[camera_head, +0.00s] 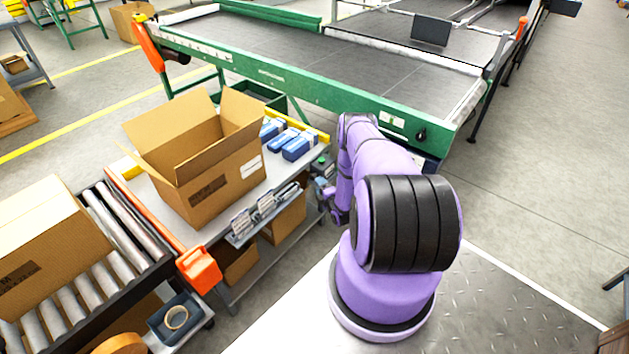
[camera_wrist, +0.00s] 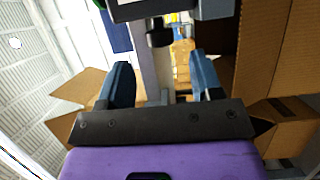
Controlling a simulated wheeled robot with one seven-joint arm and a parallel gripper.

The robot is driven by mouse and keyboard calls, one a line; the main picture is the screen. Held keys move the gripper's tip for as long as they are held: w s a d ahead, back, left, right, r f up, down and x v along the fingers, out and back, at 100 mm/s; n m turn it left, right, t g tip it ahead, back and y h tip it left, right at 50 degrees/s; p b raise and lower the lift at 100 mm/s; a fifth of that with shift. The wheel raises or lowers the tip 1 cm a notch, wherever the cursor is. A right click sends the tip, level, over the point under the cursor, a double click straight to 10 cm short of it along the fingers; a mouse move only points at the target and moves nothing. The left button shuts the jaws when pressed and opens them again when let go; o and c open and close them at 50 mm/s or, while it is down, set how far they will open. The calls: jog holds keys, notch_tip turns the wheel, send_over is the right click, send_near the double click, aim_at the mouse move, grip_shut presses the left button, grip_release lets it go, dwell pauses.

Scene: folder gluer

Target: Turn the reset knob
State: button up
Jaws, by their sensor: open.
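A small grey control box with a green top part (camera_head: 322,161) sits at the right end of the grey packing table, just beside my gripper (camera_head: 326,188). In the wrist view, a dark knob-like part (camera_wrist: 159,36) sticks out below a grey box (camera_wrist: 155,9) at the top of the picture. I cannot tell for sure that it is the reset knob. My gripper (camera_wrist: 160,64) is open and empty, its two blue-grey fingers on either side below that part and apart from it. In the head view, my arm partly hides the gripper and the box.
A green-framed conveyor (camera_head: 300,84) with a black knob (camera_head: 421,135) stands behind.

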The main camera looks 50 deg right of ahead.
aim_at(314, 176)
jog(key=shift+x, duration=2.5)
jog(key=c, duration=0.9)
jog(key=shift+f+m+t+h, duration=0.15)
jog(key=shift+m+t+h, duration=0.4)
jog(key=shift+t, duration=0.35)
jog(key=shift+f+m+t+h, duration=0.15)
jog(key=shift+m+t+h, duration=0.35)
jog(key=shift+t, duration=0.4)
jog(key=o, duration=0.9)
